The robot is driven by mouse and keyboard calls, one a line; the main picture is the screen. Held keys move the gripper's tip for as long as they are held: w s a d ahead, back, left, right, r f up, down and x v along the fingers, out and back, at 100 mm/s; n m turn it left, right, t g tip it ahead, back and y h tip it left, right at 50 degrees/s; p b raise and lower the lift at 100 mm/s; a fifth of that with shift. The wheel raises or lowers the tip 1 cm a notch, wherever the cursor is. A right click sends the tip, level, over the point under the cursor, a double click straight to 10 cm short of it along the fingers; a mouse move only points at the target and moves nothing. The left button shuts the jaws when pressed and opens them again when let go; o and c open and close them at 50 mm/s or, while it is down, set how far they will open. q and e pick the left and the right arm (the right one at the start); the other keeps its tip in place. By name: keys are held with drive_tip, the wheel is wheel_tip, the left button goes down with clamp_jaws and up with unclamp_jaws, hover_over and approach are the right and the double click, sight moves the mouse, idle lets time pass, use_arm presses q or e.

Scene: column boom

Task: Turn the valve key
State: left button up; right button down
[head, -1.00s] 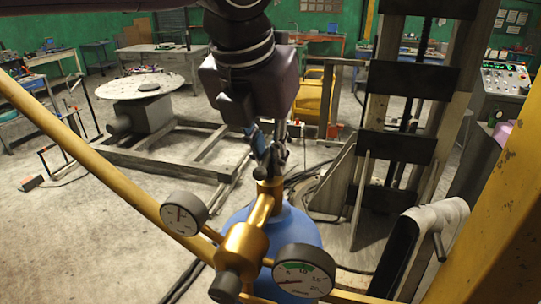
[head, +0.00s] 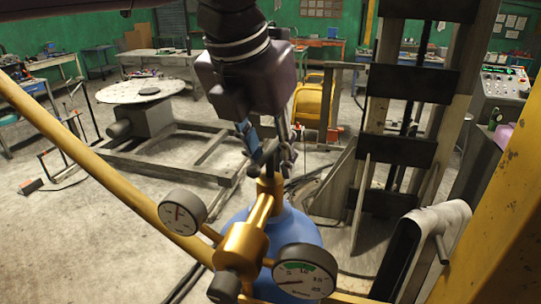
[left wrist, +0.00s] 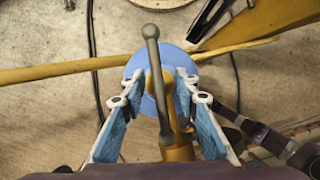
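The valve key (left wrist: 157,85) is a grey bar with rounded ends. It sits on top of the brass valve (left wrist: 178,150) of a blue gas cylinder (left wrist: 146,103). In the left wrist view it runs nearly lengthwise between the fingers of my left gripper (left wrist: 161,90), with clear gaps on both sides. In the head view my left gripper (head: 267,155) points down over the brass neck, its blue fingers apart; they partly hide the key there. My right gripper is not in view.
Two round gauges, one on the left (head: 182,212) and one on the right (head: 304,270), stick out from the brass regulator (head: 241,248). A yellow bar (head: 110,168) crosses at the left. A dark column frame (head: 405,145) stands to the right. Cables lie on the floor.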

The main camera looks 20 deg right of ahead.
use_arm(q)
drive_tip(key=v, duration=1.2)
